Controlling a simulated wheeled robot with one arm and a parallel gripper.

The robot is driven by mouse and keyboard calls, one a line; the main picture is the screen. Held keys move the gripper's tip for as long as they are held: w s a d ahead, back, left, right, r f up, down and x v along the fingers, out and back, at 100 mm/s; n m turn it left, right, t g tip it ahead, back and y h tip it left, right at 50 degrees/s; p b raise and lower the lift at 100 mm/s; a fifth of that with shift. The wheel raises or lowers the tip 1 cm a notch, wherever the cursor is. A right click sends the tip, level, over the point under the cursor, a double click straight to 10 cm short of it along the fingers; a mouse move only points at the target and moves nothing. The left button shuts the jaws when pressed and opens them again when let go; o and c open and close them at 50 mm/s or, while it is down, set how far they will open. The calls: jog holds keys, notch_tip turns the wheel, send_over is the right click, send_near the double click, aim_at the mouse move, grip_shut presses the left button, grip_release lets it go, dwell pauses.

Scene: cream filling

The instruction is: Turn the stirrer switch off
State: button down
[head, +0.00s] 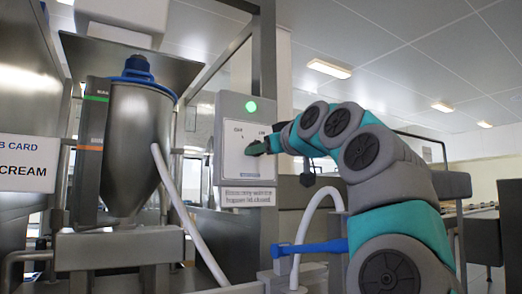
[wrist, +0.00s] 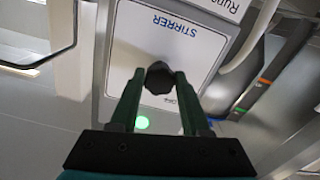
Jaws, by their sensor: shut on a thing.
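The stirrer switch is a dark round knob (wrist: 160,79) on a white panel (wrist: 195,45) with the word STIRRER, which appears upside down in the wrist view. My gripper (wrist: 159,75) has its two green fingers on either side of the knob and is shut on it. In the head view my gripper (head: 257,148) reaches the grey control box (head: 232,172) from the right, and its fingers largely hide the knob. A green lamp (head: 251,107) glows at the top of the box; it also shows in the wrist view (wrist: 142,123).
A steel hopper (head: 138,140) with a blue top stands left of the box. A white hose (head: 185,215) hangs in front of it. A blue-handled lever (head: 308,247) sits below my arm. A printed label (head: 248,196) is under the panel.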

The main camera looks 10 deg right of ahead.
jog(key=shift+r+n, duration=0.1)
jog(key=shift+n, duration=0.8)
jog(key=n+p, duration=0.1)
jog(key=n, duration=0.9)
jog(key=shift+d, duration=0.1)
jog(key=shift+n, duration=0.4)
jog(key=shift+c, duration=1.8)
grip_release()
jog(key=b+v, duration=0.1)
jog(key=v, duration=0.6)
jog(key=shift+s+b, duration=0.3)
jog(key=shift+s, duration=0.05)
jog(key=shift+d, duration=0.1)
